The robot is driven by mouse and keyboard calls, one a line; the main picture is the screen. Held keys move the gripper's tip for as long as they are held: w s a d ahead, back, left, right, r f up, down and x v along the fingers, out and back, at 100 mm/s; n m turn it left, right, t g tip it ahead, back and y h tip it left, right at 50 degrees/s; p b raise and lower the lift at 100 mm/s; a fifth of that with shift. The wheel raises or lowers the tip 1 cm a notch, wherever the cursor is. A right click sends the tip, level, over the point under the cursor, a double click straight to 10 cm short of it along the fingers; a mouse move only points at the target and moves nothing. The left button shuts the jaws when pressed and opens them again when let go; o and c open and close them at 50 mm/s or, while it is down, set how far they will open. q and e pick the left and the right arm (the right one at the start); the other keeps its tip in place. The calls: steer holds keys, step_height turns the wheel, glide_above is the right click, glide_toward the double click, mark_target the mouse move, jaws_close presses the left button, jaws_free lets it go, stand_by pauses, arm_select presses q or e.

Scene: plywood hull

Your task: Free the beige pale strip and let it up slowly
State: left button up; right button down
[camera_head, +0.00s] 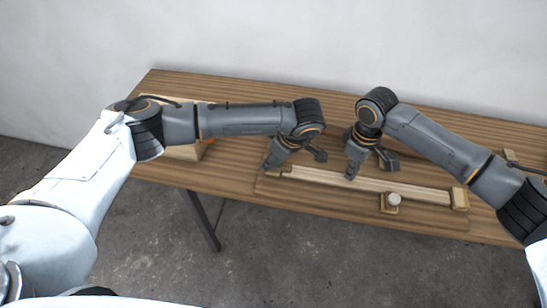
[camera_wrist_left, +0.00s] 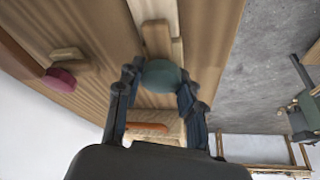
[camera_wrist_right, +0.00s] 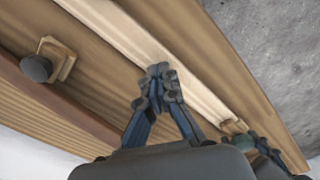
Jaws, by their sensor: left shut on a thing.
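The pale beige strip (camera_head: 420,193) lies along a wooden board on the table. It also shows in the right wrist view (camera_wrist_right: 110,22), running diagonally under my right gripper. My left gripper (camera_head: 290,163) is at the strip's left end. In the left wrist view it is shut on a round green knob (camera_wrist_left: 160,76) beside a small wooden block (camera_wrist_left: 156,38) at the strip's end. My right gripper (camera_wrist_right: 160,78) has its fingertips together over the strip. Whether the tips touch the strip, I cannot tell.
A block with a pale knob (camera_head: 393,200) stands by the strip's front edge. Another block (camera_head: 460,198) is at its right end. A red knob (camera_wrist_left: 58,78) and a dark grey knob (camera_wrist_right: 36,69) sit on blocks beside the strip. The table's front edge is close.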

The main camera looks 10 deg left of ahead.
steer(key=shift+f, duration=0.5)
